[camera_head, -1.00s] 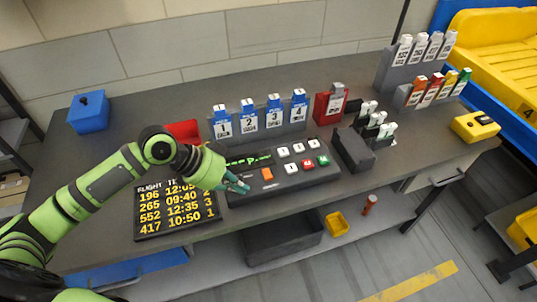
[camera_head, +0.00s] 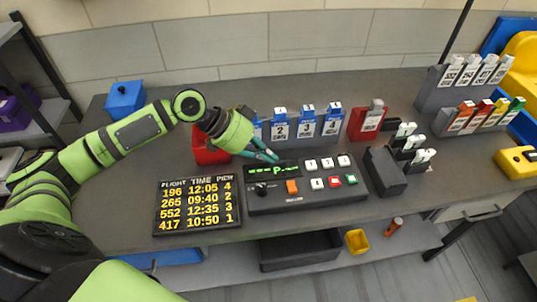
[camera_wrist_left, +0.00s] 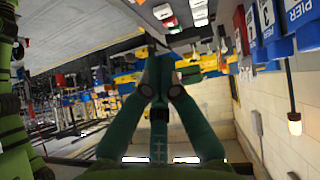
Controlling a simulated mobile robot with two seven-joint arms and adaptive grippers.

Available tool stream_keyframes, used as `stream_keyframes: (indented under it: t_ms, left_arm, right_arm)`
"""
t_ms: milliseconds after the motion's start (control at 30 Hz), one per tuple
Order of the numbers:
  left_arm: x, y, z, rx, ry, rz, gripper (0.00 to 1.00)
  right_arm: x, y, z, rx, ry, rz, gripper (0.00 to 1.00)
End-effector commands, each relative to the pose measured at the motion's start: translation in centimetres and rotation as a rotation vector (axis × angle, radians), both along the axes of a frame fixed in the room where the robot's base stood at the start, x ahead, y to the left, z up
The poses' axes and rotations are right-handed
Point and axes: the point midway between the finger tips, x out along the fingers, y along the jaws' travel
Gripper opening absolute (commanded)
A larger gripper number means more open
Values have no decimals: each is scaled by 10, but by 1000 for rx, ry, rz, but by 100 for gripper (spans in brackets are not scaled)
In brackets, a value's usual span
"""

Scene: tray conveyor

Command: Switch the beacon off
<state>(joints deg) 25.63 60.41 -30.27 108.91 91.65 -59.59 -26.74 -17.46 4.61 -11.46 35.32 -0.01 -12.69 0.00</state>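A dark control console (camera_head: 335,202) lies on the counter. It has a green-lit display (camera_head: 273,170), a small knob (camera_head: 262,188), an orange button (camera_head: 292,186), several white buttons, a red button (camera_head: 334,181) and a green button (camera_head: 351,179). No part is clearly readable as the beacon. A small glowing lamp (camera_wrist_left: 295,125) on a thin post shows at the right of the left wrist view and may be it. My left gripper (camera_head: 275,156) looks shut and empty, its fingertips over the console's back-left edge by the display. In the left wrist view its fingers (camera_wrist_left: 163,62) come together. My right gripper is not in view.
A flight board (camera_head: 197,205) lies left of the console. Blue numbered tags (camera_head: 307,122) and a red box (camera_head: 367,121) stand behind it. A dark holder with white-topped pieces (camera_head: 386,172) stands to its right. A red bin (camera_head: 208,150) is behind my gripper.

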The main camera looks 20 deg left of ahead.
Motion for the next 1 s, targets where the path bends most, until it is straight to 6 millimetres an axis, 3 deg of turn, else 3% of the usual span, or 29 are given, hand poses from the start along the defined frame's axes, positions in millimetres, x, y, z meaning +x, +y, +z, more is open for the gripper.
stream_keyframes:
  t_ms: [333,600,1000]
  left_arm:
    - [23,-50,-48,-4,2,0,0]
    - [17,-51,-84,0,2,1,0]
    - [17,-51,-90,0,0,0,0]
  right_arm:
    - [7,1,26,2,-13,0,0]
    - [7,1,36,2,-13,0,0]
    - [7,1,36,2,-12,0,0]
